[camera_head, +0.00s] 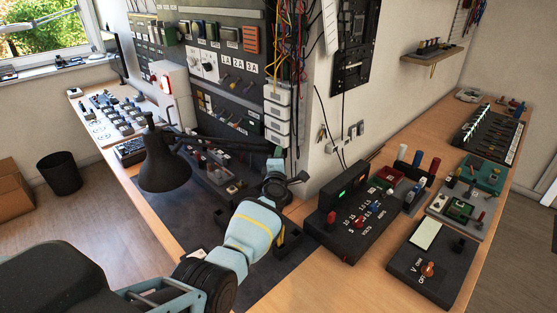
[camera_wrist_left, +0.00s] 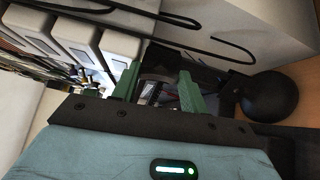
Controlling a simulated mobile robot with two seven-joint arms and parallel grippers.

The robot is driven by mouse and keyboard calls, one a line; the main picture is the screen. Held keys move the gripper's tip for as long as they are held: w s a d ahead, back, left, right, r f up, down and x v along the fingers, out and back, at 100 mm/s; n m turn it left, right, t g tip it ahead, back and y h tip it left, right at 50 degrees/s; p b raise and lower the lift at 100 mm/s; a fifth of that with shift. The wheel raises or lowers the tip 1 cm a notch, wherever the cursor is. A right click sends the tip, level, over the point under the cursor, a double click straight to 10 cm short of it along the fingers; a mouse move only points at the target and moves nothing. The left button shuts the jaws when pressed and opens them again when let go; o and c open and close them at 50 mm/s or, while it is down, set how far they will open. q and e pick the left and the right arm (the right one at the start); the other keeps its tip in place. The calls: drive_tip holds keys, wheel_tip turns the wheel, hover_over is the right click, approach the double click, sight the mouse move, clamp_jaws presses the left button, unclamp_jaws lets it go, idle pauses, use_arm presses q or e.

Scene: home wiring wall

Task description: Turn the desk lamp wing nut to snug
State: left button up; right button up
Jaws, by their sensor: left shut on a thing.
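The black desk lamp has its shade (camera_head: 165,168) hanging left of centre in the head view, with its thin arm running right toward my left gripper. My left gripper (camera_head: 276,168) is at the right end of that arm, in front of the wall corner. In the left wrist view, the green fingers of my left gripper (camera_wrist_left: 158,88) are closed around a small part at a dark joint (camera_wrist_left: 158,62). The wing nut is mostly hidden between the fingers, and its turn angle cannot be told. My right gripper is in neither view.
A black power supply (camera_head: 350,222) stands close right of my gripper on the wooden bench (camera_head: 300,285). White boxes (camera_head: 277,115) and hanging cables (camera_head: 284,45) are close behind it. A meter (camera_head: 432,262) and trays fill the right bench.

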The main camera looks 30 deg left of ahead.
use_arm(q)
drive_tip(key=shift+m, duration=0.5)
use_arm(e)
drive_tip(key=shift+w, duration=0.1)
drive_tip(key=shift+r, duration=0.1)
use_arm(q)
drive_tip(key=o, duration=1)
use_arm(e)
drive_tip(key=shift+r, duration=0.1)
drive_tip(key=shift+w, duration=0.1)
use_arm(q)
drive_tip(key=shift+p+v, duration=0.65)
drive_tip(key=shift+v, duration=3.25)
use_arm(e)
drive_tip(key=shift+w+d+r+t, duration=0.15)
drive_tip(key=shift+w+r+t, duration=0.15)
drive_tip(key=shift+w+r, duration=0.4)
